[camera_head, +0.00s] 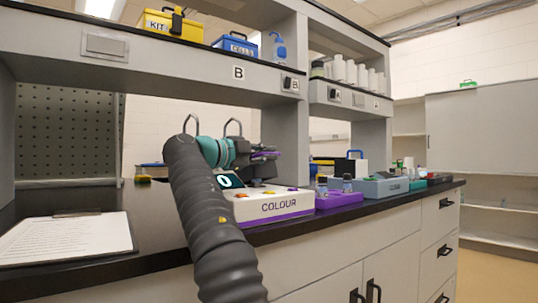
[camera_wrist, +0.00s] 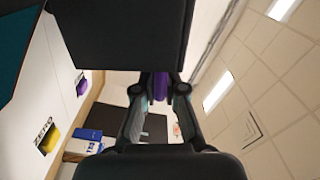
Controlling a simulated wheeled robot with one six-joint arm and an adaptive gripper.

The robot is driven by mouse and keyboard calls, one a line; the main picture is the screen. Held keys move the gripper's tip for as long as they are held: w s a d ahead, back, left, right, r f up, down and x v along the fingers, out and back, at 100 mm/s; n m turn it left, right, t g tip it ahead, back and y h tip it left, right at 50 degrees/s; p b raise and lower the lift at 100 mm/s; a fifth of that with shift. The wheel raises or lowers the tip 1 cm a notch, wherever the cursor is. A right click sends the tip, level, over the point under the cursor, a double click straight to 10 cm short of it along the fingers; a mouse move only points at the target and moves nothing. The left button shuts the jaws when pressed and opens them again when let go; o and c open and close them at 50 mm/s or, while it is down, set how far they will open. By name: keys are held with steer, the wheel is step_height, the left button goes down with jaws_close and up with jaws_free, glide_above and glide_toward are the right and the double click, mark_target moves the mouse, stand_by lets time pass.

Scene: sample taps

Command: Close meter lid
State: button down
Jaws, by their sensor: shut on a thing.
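The colour meter (camera_head: 272,205) is a white box with a purple base strip, marked COLOUR, on the dark bench. Its small display (camera_head: 230,181) reads 0. In the wrist view its white top (camera_wrist: 52,75) carries a yellow ZERO button (camera_wrist: 48,141) and a purple button (camera_wrist: 82,84). A large dark block, which looks like the lid (camera_wrist: 120,35), fills the upper part of the wrist view. My gripper (camera_head: 264,154) is above the meter. In the wrist view my gripper (camera_wrist: 160,92) is shut on a purple tab (camera_wrist: 159,84) at the dark block's edge. The lid's exact angle is hidden.
A purple rack (camera_head: 338,200) with small bottles stands right of the meter, then a grey-blue box (camera_head: 370,188). A clipboard (camera_head: 65,238) lies on the bench at left. A shelf (camera_head: 150,75) overhangs the bench, carrying a yellow KIT box (camera_head: 172,26).

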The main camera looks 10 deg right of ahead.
steer(key=c, duration=1.3)
jaws_free()
steer(key=shift+a, duration=0.2)
steer(key=shift+o, duration=0.3)
steer(key=shift+d, duration=0.1)
steer(key=v, duration=1.2)
